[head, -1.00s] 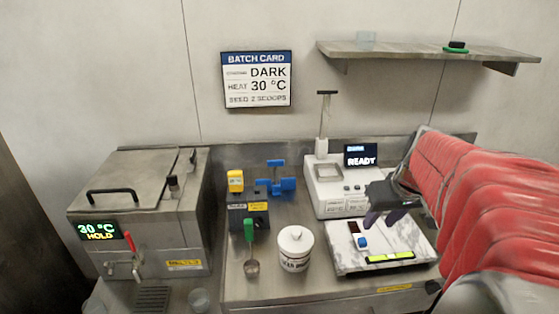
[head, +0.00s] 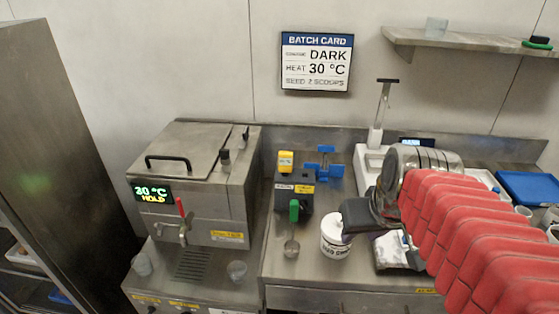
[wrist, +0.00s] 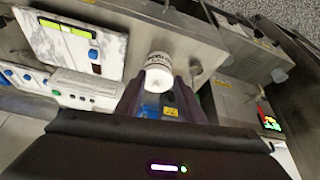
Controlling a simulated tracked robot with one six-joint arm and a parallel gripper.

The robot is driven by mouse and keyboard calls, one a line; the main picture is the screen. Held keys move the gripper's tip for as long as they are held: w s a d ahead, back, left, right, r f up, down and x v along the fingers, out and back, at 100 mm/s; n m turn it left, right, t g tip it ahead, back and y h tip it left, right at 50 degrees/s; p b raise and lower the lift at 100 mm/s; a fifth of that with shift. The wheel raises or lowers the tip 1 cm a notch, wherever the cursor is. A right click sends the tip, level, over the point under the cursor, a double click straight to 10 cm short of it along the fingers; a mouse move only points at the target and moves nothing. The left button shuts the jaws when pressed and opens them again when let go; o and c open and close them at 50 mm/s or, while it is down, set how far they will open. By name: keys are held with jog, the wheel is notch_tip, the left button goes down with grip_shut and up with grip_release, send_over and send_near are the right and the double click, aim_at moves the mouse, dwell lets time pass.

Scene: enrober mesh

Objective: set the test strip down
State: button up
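The test strip (wrist: 75,29), with a dark end and a blue end, lies on the white marble slab (wrist: 48,40) at the upper left of the wrist view. In the head view the slab (head: 388,253) is mostly behind my arm, and I cannot make out the strip clearly there. My gripper (wrist: 158,88) has its two dark fingers apart with nothing held between them. The blue and yellow things seen between the fingers stand further off on the bench. In the head view my gripper is left of the slab, above the white tub (head: 335,238).
The tempering machine (head: 195,190) reads 30 °C HOLD at the left. A green-handled scoop (head: 293,212) and a blue stand (head: 325,165) are on the bench near the tub. A white device (head: 371,165) stands behind my arm. A shelf (head: 470,48) hangs above.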

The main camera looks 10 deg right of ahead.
jog(key=s+a+n, duration=0.1)
jog(key=s+a, duration=0.3)
jog(key=a, duration=0.4)
jog(key=shift+s+a+f+t+y, duration=0.25)
jog(key=shift+s+f+t+y, duration=0.05)
jog(key=shift+f, duration=0.15)
